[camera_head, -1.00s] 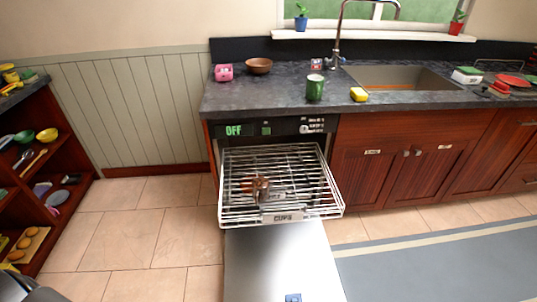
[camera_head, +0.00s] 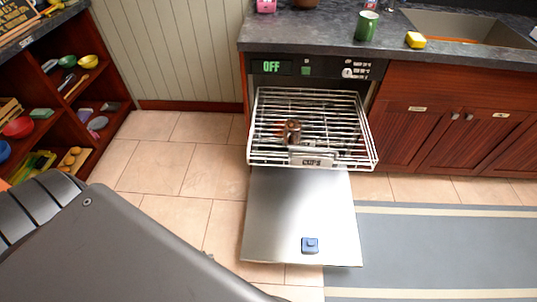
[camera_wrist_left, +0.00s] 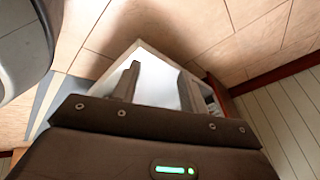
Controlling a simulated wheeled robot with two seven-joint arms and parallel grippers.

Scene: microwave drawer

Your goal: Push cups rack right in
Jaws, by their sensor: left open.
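The cups rack (camera_head: 312,158) is a white wire rack with a "CUPS" label on its front. In the head view it is pulled out of the dishwasher, above the lowered door (camera_head: 290,205). A brownish metal mug (camera_head: 292,131) sits in it. My left arm fills the lower left of the head view, its gripper out of that frame. In the left wrist view my left gripper (camera_wrist_left: 158,85) has its fingers apart with nothing held; the silvery door (camera_wrist_left: 158,72) shows beyond them. My right gripper is in neither view.
The lowered door has a blue block (camera_head: 310,245) on it. A shelf unit (camera_head: 110,75) with dishes stands at left, and closed cabinets (camera_head: 415,150) are at right. A green mug (camera_head: 366,26) and yellow sponge (camera_head: 416,40) sit on the counter. Tile floor left of the door is clear.

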